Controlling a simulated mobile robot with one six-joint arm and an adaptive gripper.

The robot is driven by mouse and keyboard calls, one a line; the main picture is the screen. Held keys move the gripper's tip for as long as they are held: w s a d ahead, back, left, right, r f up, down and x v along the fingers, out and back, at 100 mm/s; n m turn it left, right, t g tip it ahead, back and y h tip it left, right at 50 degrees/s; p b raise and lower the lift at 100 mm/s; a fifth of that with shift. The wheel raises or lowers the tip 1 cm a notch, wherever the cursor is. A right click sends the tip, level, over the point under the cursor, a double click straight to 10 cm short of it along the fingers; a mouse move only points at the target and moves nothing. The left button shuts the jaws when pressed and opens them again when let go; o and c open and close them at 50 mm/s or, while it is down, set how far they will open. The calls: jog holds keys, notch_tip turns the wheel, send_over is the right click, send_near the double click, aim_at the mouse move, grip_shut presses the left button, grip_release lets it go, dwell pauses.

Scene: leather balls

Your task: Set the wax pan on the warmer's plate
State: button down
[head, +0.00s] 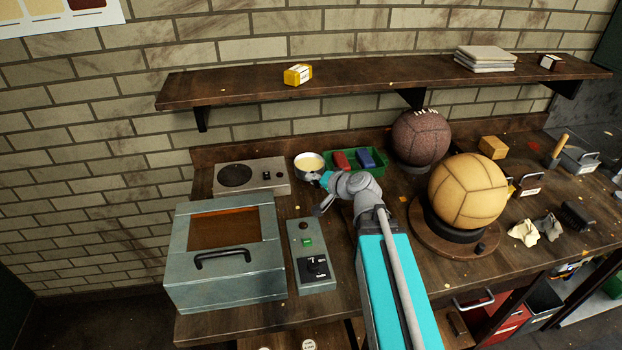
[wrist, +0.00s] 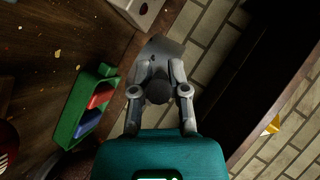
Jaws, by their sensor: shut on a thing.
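The wax pan (head: 309,160), a small round pan with cream wax in it, is right of the warmer (head: 270,184) in the head view. The warmer is a silver box with a round black plate (head: 235,175) on top; the plate is bare. My gripper (head: 318,179) is at the pan's near side and shut on it. In the wrist view my gripper (wrist: 160,62) closes on a dark grey shape that I take for part of the pan; its wax is hidden there. I cannot tell how far the pan is above the bench.
A green tray (head: 378,171) with red and blue blocks stands just right of the pan. A grey lidded box (head: 226,284) and a switch panel (head: 309,236) stand in front of the warmer. A wall shelf (head: 370,82) hangs above. Two balls are at right.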

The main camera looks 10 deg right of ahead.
jog(key=w+a+r+n+g+y+p, duration=0.1)
jog(key=a+r+n+g+y+p, duration=0.2)
jog(key=a, duration=0.4)
jog(key=a+r+n+g+y+p, duration=0.2)
jog(key=a+n+g, duration=0.3)
jog(key=a, duration=0.3)
jog(key=shift+w+r+n+y+p, duration=0.35)
jog(key=shift+r+n+y+p, duration=0.05)
jog(key=shift+r+n, duration=0.1)
jog(key=shift+a, duration=0.1)
jog(key=w+a+f+b, duration=0.1)
jog(key=w+f+b, duration=0.2)
jog(key=w, duration=0.1)
jog(key=w+a+f+b, duration=0.1)
jog(key=w+f+b, duration=0.2)
jog(key=w, duration=0.1)
jog(key=w+a+f+b, duration=0.1)
jog(key=w+f+b, duration=0.2)
jog(key=w, duration=0.1)
jog(key=shift+w+f, duration=0.1)
jog(key=shift+w, duration=0.3)
